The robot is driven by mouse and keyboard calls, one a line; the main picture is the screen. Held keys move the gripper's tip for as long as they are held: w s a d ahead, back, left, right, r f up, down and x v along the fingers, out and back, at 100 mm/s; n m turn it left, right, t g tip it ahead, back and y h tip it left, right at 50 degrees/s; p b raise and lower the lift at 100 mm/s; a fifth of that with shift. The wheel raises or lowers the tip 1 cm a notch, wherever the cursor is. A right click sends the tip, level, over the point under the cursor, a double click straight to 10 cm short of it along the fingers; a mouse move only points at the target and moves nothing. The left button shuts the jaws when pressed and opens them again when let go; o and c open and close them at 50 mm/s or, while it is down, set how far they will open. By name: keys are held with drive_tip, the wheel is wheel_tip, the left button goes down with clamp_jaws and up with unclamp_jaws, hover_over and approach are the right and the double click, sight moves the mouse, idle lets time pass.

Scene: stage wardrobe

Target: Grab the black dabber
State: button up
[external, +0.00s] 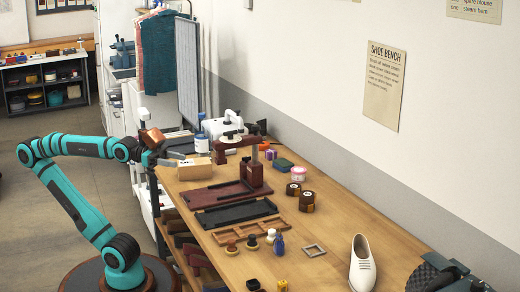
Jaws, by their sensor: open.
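Three small round dabbers with knobs stand in a slanting row on the wooden bench: a left one (231,248), a middle one (251,242) and a right one (271,236) with a pale knob. They are small here, and I cannot tell for sure which is the black one. A small black object (253,285) also sits at the bottom edge of the view. My gripper (176,159) is at the far left end of the bench, above its edge, well away from the dabbers. It is open and appears empty; its fingertips are small and partly unclear.
Behind are a black tray (236,212), a dark red stand (251,172) and brown jars (307,201). A white shoe (361,268) stands right.

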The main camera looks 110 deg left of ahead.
drive_tip(key=w+d+g, duration=0.2)
drive_tip(key=w+g, duration=0.6)
drive_tip(key=w, duration=0.7)
drive_tip(key=g, duration=0.8)
hover_over(252, 236)
drive_tip(key=f, duration=1.4)
drive_tip(key=shift+s+a+f, duration=0.25)
drive_tip(key=shift+s+f, duration=0.05)
drive_tip(key=shift+f, duration=0.1)
drive_tip(key=shift+w+d+f, duration=0.1)
drive_tip(key=shift+f, duration=1.25)
drive_tip(key=shift+w+d+f, duration=0.1)
drive_tip(key=shift+f, duration=1.2)
drive_tip(key=c, duration=1)
